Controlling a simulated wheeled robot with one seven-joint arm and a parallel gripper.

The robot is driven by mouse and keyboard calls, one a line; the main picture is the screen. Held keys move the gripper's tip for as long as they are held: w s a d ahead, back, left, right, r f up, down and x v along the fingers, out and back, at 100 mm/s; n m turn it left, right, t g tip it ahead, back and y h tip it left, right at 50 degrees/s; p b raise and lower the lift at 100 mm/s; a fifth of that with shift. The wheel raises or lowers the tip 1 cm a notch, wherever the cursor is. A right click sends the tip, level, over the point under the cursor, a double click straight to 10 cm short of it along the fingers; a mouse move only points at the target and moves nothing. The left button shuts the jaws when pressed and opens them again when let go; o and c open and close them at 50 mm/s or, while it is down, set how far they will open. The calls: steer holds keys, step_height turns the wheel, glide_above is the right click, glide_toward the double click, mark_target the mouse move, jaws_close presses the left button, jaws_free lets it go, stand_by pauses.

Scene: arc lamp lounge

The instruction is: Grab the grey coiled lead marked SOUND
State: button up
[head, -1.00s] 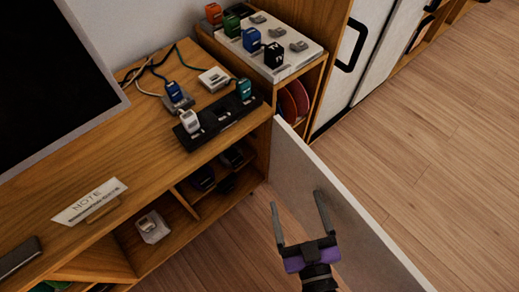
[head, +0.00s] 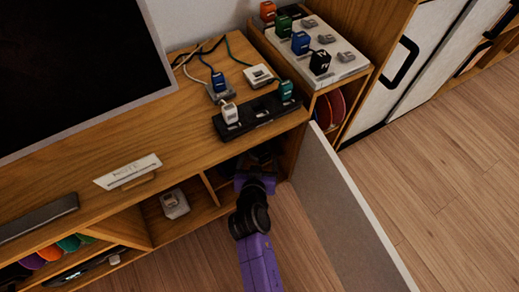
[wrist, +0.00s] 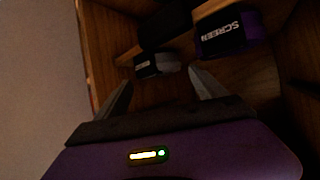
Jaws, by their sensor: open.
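In the wrist view a grey coiled lead (wrist: 158,64) with a small pale label lies on the wooden floor of a compartment. I cannot read its label clearly. My gripper (wrist: 160,78) is open, its two fingers pointing at this grey lead, which sits just ahead of the gap and apart from the fingers as far as I can tell. In the head view my gripper (head: 257,178) reaches into the cabinet's right lower compartment. Its fingertips and the grey lead are hidden there.
A purple coil marked SCREEN (wrist: 227,33) lies right of the grey lead, with a dark item (wrist: 167,24) behind. The open cabinet door (head: 345,195) stands right of my arm. A black power strip (head: 262,112) with plugs lies on the cabinet top (head: 190,135). Open floor lies right.

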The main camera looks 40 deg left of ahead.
mark_target(259, 151)
steer(key=b+x, duration=0.2)
steer(key=x, duration=0.5)
steer(key=shift+b, duration=0.4)
steer(key=shift+r, duration=0.1)
steer(key=shift+d, duration=0.1)
steer(key=c, duration=1.2)
steer(key=shift+o, duration=0.2)
steer(key=shift+r, duration=0.1)
